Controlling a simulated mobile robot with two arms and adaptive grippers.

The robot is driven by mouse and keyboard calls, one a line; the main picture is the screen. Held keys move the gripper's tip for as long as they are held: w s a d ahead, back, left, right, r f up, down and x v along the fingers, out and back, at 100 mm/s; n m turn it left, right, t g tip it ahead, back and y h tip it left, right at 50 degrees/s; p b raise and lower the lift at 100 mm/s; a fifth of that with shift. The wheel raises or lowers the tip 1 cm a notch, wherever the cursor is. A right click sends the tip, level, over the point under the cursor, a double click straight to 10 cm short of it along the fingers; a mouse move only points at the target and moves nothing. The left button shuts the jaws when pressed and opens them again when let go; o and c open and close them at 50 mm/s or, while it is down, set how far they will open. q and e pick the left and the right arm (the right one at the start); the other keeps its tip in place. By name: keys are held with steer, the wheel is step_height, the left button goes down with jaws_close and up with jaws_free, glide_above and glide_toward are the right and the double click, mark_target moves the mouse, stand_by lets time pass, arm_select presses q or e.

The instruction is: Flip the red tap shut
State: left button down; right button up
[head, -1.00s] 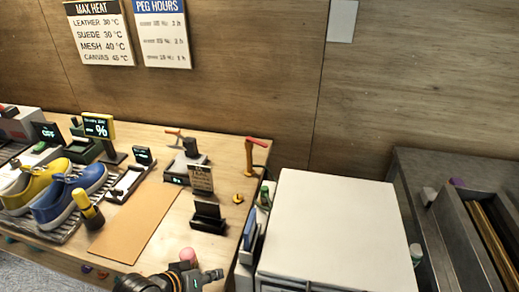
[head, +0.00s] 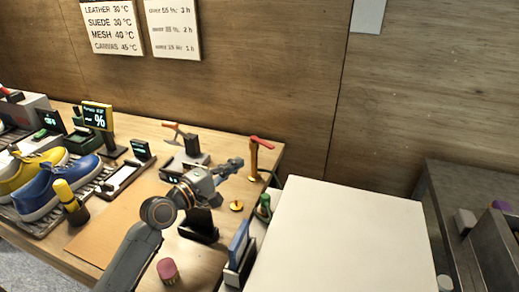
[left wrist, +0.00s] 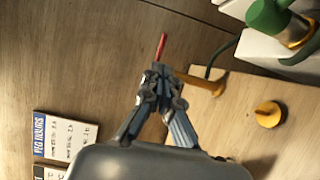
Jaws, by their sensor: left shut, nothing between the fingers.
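The red tap (head: 262,142) is a red lever on top of an upright brass post (head: 253,160) near the table's back right corner. In the left wrist view the red lever (left wrist: 162,45) shows just beyond my fingertips, with the brass post (left wrist: 205,83) to the right. My left gripper (head: 237,163) is shut and empty, a little left of the post in the head view. It also shows in the left wrist view (left wrist: 157,78). I cannot tell whether the fingertips touch the lever. My right gripper is not in view.
A round brass piece (head: 236,206) lies on the table before the post. A green-topped bottle (head: 264,207) stands by the white box (head: 345,240) at right. Yellow and blue sneakers (head: 55,183) sit on a rack at left. A second orange-handled piece (head: 172,130) stands at the back.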

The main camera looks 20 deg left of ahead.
arm_select(q)
glide_toward(266, 146)
steer(key=x, duration=0.5)
steer(key=shift+w+d+r+p, duration=0.1)
steer(key=shift+w+d+p, duration=0.15)
steer(key=shift+w+p, duration=0.15)
steer(key=shift+w+d, duration=0.3)
steer(key=shift+w, duration=0.25)
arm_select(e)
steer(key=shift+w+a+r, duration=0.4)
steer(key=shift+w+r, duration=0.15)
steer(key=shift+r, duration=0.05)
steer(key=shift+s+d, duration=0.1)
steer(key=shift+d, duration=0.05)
